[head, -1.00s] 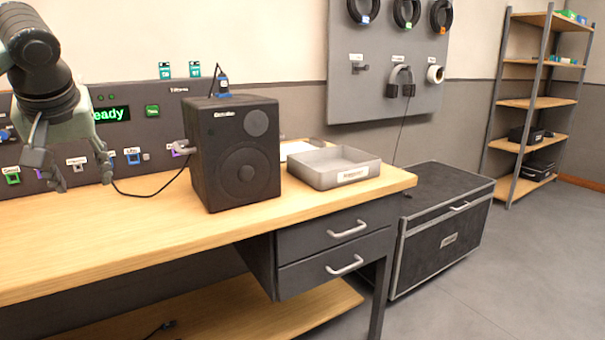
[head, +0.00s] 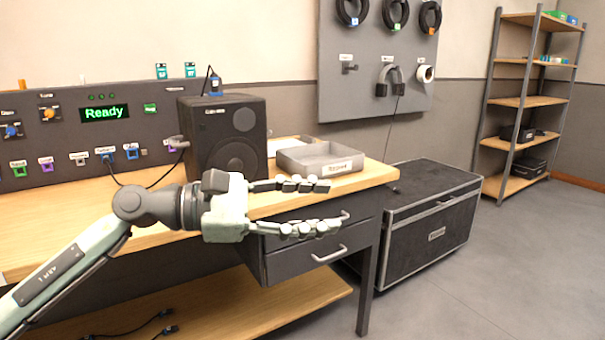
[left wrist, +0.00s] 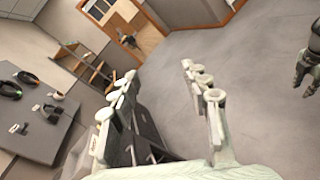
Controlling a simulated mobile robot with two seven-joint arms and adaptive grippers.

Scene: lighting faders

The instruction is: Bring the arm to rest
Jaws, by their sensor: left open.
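My left gripper (head: 312,207) reaches in from the left in the head view and points to the right. It is in front of the workbench's front edge and overlaps the upper drawer in the picture. Its two fingers are apart with nothing between them. The left wrist view also shows the open fingers (left wrist: 165,105), with floor beyond them. A dark gripper at the right edge of the left wrist view (left wrist: 306,72) appears to be my right one; I cannot tell whether it is open or shut.
The wooden bench (head: 75,205) carries a black speaker (head: 225,140), a grey tray (head: 322,160) and a control panel (head: 60,132) reading "Ready". A black case (head: 430,215) stands right of the bench. Shelves (head: 525,103) stand far right. The floor (head: 510,265) at right is clear.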

